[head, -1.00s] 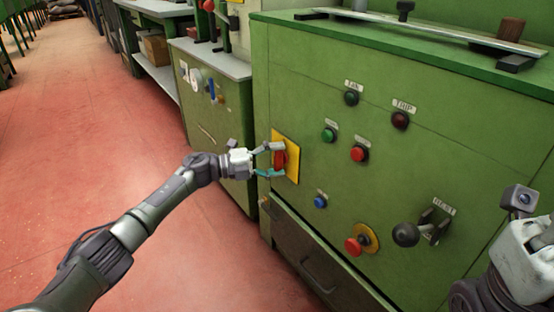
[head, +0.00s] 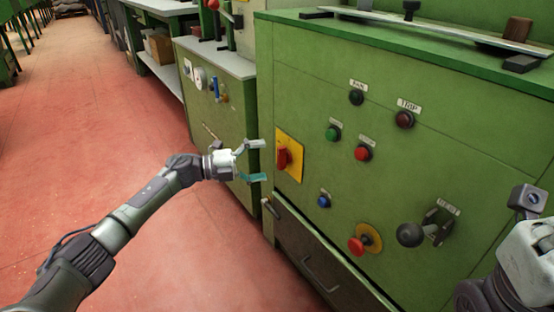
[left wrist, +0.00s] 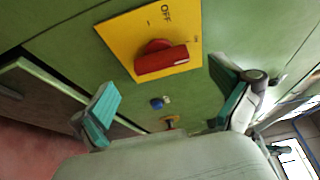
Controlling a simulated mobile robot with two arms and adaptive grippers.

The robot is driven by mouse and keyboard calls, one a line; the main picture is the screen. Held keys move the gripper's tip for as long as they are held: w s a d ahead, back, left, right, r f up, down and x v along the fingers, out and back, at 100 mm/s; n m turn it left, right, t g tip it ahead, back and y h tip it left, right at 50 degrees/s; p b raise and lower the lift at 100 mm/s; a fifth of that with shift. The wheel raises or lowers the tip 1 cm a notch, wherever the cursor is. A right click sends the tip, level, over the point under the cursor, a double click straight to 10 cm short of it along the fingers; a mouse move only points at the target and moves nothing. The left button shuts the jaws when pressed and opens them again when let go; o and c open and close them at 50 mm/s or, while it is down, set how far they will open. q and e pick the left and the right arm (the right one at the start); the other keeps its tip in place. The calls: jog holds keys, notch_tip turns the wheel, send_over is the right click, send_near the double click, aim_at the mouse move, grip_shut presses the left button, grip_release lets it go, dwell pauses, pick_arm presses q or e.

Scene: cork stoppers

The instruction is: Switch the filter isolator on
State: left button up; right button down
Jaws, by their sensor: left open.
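The filter isolator is a red rotary handle (head: 283,157) on a yellow plate (head: 295,167) on the green cabinet front. In the head view the handle stands upright. In the left wrist view the red handle (left wrist: 162,60) lies nearly level across the yellow plate (left wrist: 190,28), with the word OFF printed beyond it near the top edge. My left gripper (head: 260,161) is open and empty, left of the handle and apart from it. In the left wrist view its teal-padded fingers stand wide on either side. My right gripper's white body (head: 530,260) is at the right edge; its fingers are hidden.
The cabinet panel also has a green button (head: 332,133), a red button (head: 363,153), a blue button (head: 324,201), a red mushroom button (head: 357,245) and a black ball-ended lever (head: 410,235). Drawers sit below. Open red floor (head: 110,150) lies to the left.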

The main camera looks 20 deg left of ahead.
pick_arm(q)
jog(key=v, duration=0.7)
dwell(0.3)
